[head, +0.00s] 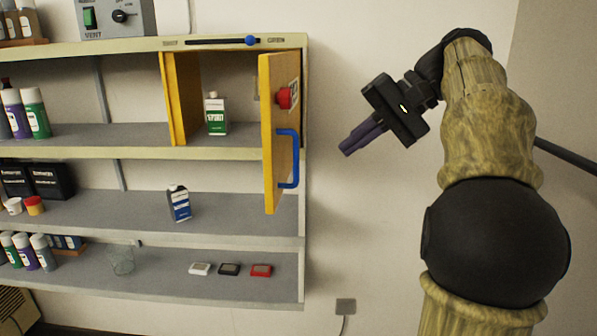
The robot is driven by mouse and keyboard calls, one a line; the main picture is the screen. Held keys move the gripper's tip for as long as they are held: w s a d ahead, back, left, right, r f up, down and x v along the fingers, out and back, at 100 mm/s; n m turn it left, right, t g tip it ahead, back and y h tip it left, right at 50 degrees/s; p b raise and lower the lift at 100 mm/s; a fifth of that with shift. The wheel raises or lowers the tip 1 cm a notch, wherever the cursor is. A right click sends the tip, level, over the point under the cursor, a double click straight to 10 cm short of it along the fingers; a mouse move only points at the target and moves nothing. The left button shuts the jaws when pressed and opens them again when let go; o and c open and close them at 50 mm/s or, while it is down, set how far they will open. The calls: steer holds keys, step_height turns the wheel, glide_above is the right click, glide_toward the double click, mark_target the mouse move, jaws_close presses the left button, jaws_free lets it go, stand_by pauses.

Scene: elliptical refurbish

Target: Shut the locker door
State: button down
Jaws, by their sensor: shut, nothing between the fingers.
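The locker is a yellow-framed compartment on the upper shelf, with its yellow side panel (174,98) at the left. Its yellow door (268,130) stands open, swung out toward me on the right side of the compartment. The door's outer face is turned right and carries a red knob (285,98) and a blue handle (291,160). A white and green carton (216,115) stands inside the locker. My gripper (347,149) is shut and empty, to the right of the door and apart from it, its fingers pointing down and left.
A slider with a blue knob (251,41) runs along the shelf top above the locker. A blue and white carton (179,204) stands tilted-looking on the shelf below. Bottles (35,112) stand at the left. The wall right of the shelves is clear apart from a socket (346,306).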

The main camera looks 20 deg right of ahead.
steer(key=a+r+p+x, duration=0.2)
steer(key=x, duration=1)
steer(key=shift+w, duration=0.45)
